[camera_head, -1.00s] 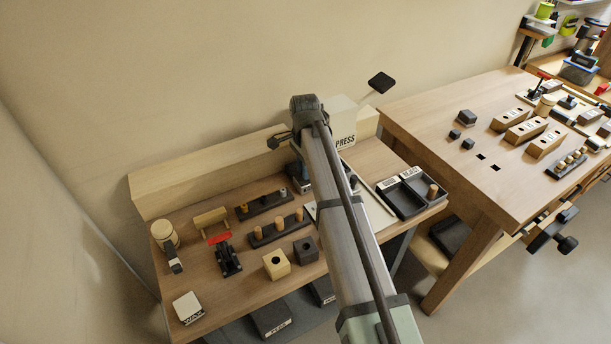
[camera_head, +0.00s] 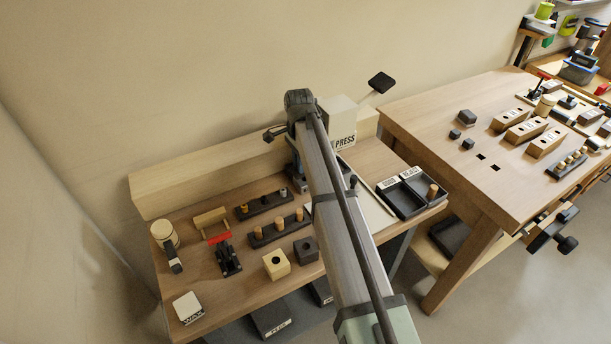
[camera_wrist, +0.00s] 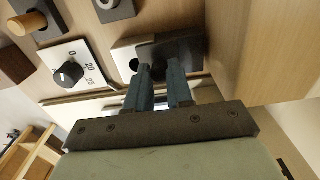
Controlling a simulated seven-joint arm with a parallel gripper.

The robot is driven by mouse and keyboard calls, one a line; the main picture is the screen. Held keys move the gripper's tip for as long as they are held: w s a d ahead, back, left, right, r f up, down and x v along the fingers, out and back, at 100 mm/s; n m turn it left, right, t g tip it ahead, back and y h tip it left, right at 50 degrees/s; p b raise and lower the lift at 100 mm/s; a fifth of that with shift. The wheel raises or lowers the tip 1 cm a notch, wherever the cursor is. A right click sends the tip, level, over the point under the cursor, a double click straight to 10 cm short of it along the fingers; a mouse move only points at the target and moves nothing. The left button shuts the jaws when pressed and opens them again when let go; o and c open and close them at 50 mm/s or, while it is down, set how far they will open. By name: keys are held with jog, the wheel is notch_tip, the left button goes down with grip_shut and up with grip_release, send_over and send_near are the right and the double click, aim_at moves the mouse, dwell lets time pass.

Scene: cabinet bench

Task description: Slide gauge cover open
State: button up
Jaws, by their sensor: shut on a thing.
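In the wrist view, my gripper (camera_wrist: 158,72) is closed on a small dark part between its two blue-grey fingers. This part appears to belong to the dark sliding cover (camera_wrist: 182,48), which lies beside and partly over a pale plate (camera_wrist: 126,52). A dark round hole shows in the plate, close to the left fingertip. The fingers hide much of the contact. In the head view, my arm blocks most of this spot, and the gripper's tips cannot be made out.
A white dial plate with a black knob (camera_wrist: 68,74) sits left of the cover in the wrist view. In the head view, the PRESS box (camera_head: 342,122) stands behind, the two-part tray (camera_head: 411,192) to the right, and peg racks (camera_head: 278,229) to the left.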

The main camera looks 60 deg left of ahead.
jog(key=shift+a, duration=1.4)
jog(key=o, duration=0.7)
jog(key=shift+r, duration=0.1)
notch_tip(320, 180, up, 7)
dwell(0.6)
dwell(0.5)
